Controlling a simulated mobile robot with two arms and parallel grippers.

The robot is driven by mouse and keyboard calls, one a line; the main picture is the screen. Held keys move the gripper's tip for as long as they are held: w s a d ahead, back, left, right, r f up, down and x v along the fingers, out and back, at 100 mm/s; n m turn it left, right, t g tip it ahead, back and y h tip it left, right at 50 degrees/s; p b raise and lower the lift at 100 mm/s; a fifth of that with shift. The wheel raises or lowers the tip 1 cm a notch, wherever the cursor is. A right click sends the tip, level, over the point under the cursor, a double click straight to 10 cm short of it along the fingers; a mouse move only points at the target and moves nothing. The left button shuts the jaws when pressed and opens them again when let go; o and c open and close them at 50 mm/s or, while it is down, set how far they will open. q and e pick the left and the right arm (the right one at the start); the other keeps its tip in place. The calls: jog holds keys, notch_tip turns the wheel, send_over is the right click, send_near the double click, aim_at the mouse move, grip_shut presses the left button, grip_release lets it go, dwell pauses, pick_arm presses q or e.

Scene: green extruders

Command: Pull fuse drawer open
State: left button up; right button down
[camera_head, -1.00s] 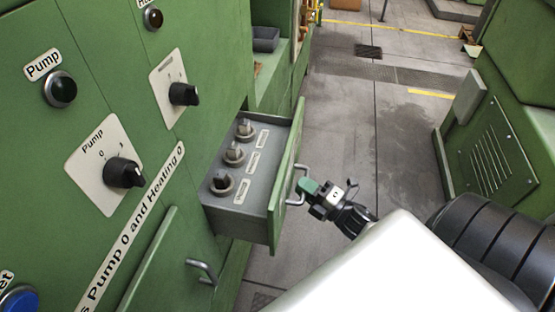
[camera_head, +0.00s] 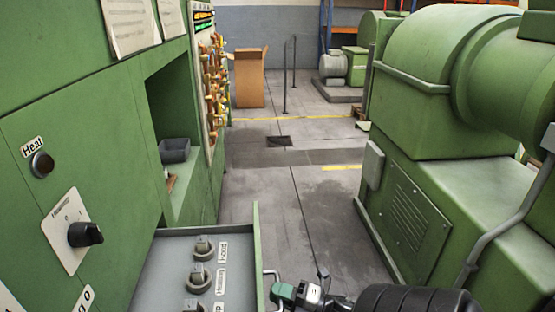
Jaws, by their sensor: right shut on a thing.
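The fuse drawer (camera_head: 170,267) sticks out of the green cabinet at the lower left and is open. Its grey top carries several round fuses (camera_head: 200,276) with white labels beside them. The drawer's green front panel (camera_head: 257,260) faces right. A metal handle (camera_head: 271,276) on that panel is partly hidden. My right gripper (camera_head: 283,292) is at the handle, shut on it, with its green-tipped finger showing. The lower part of the drawer is cut off by the frame. My left gripper is not in view.
The green cabinet (camera_head: 75,120) with a black rotary switch (camera_head: 85,234) stands along the left. A green machine (camera_head: 410,205) stands on the right. Clear grey floor (camera_head: 275,200) lies between them. A cardboard box (camera_head: 250,78) stands further back.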

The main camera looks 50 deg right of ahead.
jog(key=c, duration=1.1)
grip_release()
jog(key=shift+c, duration=0.2)
jog(key=b+v, duration=0.1)
jog(key=v, duration=1)
jog(key=shift+b, duration=0.35)
